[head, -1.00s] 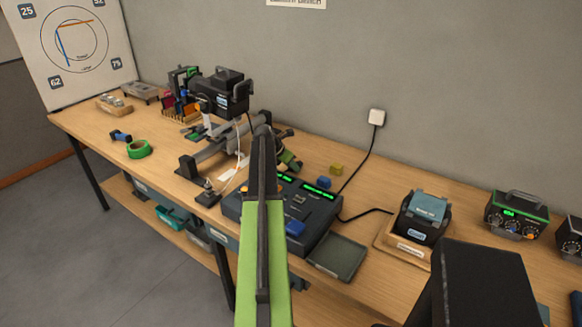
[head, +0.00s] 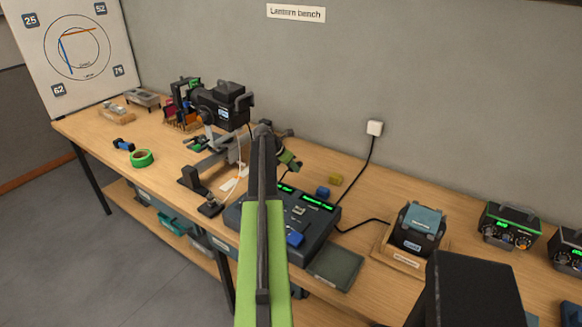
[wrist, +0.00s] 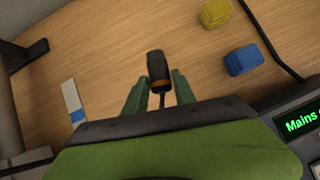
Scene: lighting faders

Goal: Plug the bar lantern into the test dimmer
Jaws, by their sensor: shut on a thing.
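The black bar lantern (head: 222,103) stands on a stand at the back of the bench, with a pale cable hanging below it. In the wrist view a black plug with an orange ring (wrist: 157,70) sits between the green fingers of my gripper (wrist: 157,92), which is shut on it; a short dark cable runs from it towards the palm. In the head view my gripper (head: 288,160) is above the bench, right of the lantern, partly hidden by my arm. Two boxes with knobs and green displays (head: 510,225) (head: 569,250) stand far right. I cannot tell which is the test dimmer.
A dark console with green displays (head: 325,212) lies near my gripper. A grey tray (head: 336,266) and a teal-topped black box (head: 416,230) in a wooden tray are right of it. Yellow (wrist: 216,13) and blue (wrist: 245,59) blocks lie nearby.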

